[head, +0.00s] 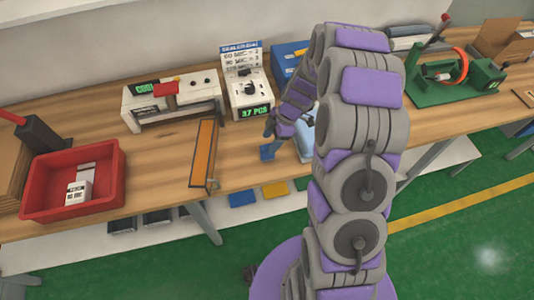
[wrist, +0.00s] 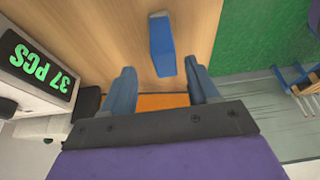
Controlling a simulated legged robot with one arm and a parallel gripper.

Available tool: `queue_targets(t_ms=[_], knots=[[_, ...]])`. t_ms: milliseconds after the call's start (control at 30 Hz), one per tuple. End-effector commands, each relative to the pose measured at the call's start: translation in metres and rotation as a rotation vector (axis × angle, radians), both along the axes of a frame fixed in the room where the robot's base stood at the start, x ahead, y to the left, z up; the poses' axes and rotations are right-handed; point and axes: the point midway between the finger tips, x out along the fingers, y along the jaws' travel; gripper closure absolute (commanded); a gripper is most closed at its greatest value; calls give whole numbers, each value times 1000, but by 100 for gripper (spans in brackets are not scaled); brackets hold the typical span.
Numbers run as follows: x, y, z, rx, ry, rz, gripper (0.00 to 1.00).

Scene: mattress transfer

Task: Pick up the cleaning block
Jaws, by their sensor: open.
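The cleaning block, a small blue block (wrist: 161,48) with a paler end, lies on the wooden bench in the wrist view. It lies ahead of and between the two blue fingers of my gripper (wrist: 159,68). The fingers are spread apart, with nothing held between them. In the head view a small blue block (head: 267,152) shows near the bench's front edge, just below my gripper (head: 271,130). My arm partly hides this area.
A sealer dial with a green "37 PCS" display (head: 249,95) stands behind the block. An orange strip (head: 203,152) and a red bin (head: 75,185) lie to the left. A pale blue item (head: 304,142) is partly hidden by my arm. The bench edge is close.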

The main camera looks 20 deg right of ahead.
Motion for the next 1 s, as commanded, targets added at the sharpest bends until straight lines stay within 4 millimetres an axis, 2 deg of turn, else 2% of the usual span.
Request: queue_targets(t_ms=[100, 267, 600, 900, 1000], knots=[[-1, 5, -13, 0, 2, 1, 40], [-2, 8, -20, 0, 2, 0, 40], [-6, 21, -61, -2, 0, 1, 40], [-6, 23, -64, -1, -1, 1, 40], [-6, 23, -64, -1, -1, 0, 49]])
